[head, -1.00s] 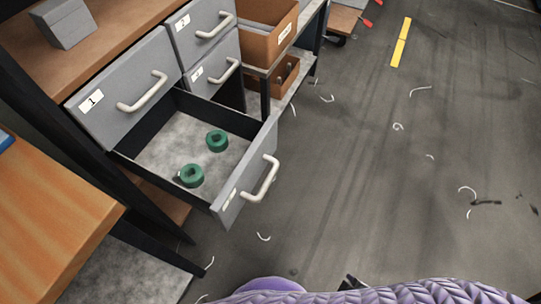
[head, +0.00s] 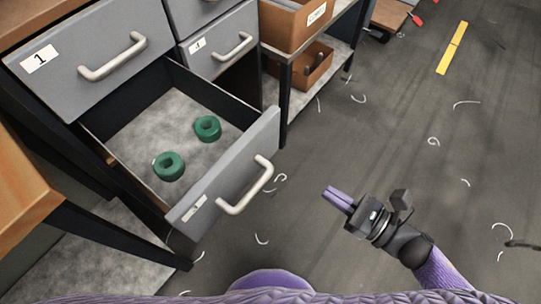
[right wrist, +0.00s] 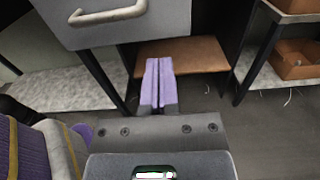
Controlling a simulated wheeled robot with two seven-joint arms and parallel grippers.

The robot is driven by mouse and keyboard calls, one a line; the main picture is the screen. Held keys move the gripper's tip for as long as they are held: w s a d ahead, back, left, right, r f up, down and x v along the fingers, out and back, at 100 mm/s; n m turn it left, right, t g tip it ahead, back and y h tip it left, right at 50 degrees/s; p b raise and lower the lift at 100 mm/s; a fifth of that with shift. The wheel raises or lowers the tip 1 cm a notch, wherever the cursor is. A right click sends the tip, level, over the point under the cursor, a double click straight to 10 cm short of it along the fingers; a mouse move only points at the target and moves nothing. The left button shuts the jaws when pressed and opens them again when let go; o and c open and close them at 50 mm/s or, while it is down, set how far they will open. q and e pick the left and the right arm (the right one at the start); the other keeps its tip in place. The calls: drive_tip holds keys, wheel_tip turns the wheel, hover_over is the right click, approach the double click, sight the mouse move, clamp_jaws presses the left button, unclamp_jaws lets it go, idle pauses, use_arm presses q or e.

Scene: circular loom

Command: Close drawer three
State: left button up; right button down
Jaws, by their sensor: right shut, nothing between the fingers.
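The open grey drawer (head: 228,180) is pulled well out below drawer 1 (head: 95,60). Its label is too small to read surely, but drawer 1 and others around it are shut. Two green rings (head: 208,128) (head: 169,166) lie inside it. A pale handle (head: 245,186) is on its front. My right gripper (head: 337,197) is shut and empty, to the right of the drawer front and apart from it. In the right wrist view its purple fingers (right wrist: 158,80) are together, below a grey drawer front (right wrist: 150,24) with a handle. My left gripper is not in view.
A wooden bench (head: 22,190) stands close at the left. Brown bins (head: 305,68) sit on a shelf right of the drawers. A yellow stripe (head: 452,48) marks the floor.

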sight(264, 151)
drive_tip(key=b+x, duration=0.1)
drive_tip(key=x, duration=1.2)
drive_tip(key=shift+w+a+r, duration=0.1)
drive_tip(key=shift+w+a, duration=0.05)
drive_tip(key=shift+a, duration=0.1)
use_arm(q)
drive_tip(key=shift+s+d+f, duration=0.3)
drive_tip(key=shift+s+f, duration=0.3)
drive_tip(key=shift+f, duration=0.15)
use_arm(e)
drive_tip(key=shift+a, duration=0.1)
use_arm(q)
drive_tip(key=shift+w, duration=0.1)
